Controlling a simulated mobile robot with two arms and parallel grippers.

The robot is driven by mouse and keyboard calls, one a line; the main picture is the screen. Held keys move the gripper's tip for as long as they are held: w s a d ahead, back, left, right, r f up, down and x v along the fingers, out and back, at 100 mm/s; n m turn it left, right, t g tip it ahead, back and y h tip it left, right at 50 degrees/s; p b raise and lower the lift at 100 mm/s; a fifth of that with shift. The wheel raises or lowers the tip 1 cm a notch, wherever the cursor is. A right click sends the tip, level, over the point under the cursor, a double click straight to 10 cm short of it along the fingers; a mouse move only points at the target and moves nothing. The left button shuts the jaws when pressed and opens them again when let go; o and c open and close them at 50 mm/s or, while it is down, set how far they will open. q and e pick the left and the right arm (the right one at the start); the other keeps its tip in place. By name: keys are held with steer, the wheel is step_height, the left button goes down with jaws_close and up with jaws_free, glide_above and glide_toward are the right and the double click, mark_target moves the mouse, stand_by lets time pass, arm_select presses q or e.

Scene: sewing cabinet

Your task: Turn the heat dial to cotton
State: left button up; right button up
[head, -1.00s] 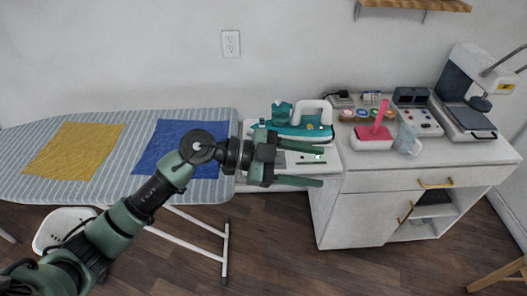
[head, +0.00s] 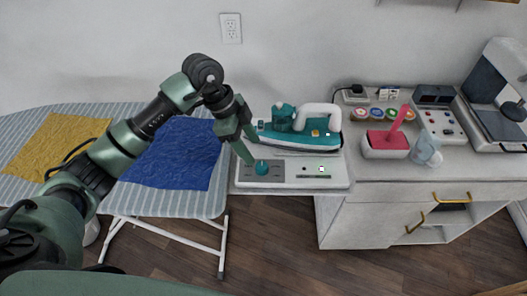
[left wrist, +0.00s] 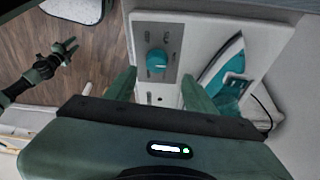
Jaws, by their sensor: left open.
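The heat dial is a round teal knob (head: 262,168) on a grey panel at the left end of the white iron station (head: 285,182). In the left wrist view the knob (left wrist: 157,61) sits beyond my fingers, in line with the gap between them. My left gripper (head: 247,156) is open, pointing down just left of and behind the knob. In the left wrist view its fingers (left wrist: 158,90) are apart with nothing between them. The panel's markings are too small to read. My right gripper (left wrist: 68,54) shows over the floor in the left wrist view, its fingers apart.
The teal iron (head: 300,128) rests on the station just behind the dial. The ironing board (head: 110,195) with a blue cloth (head: 178,155) and a yellow cloth (head: 55,145) is to the left. A white cabinet (head: 375,215) with a pink tool in a tray is to the right.

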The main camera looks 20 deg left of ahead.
mark_target(262, 166)
arm_select(q)
steer(key=f, duration=0.1)
steer(key=d+f, duration=0.1)
steer(key=f+p, duration=0.1)
steer(key=shift+s+d+f, duration=0.25)
steer(key=shift+s+d, duration=0.15)
steer(key=shift+x, duration=1)
steer(key=shift+w+d+f, duration=0.15)
steer(key=shift+w+f, duration=0.1)
steer(key=shift+f, duration=0.15)
jaws_close()
arm_select(e)
steer(key=s, duration=0.1)
steer(key=s+r, duration=0.1)
steer(key=s, duration=0.1)
steer(key=shift+s+d+r, duration=0.1)
steer(key=shift+s, duration=0.15)
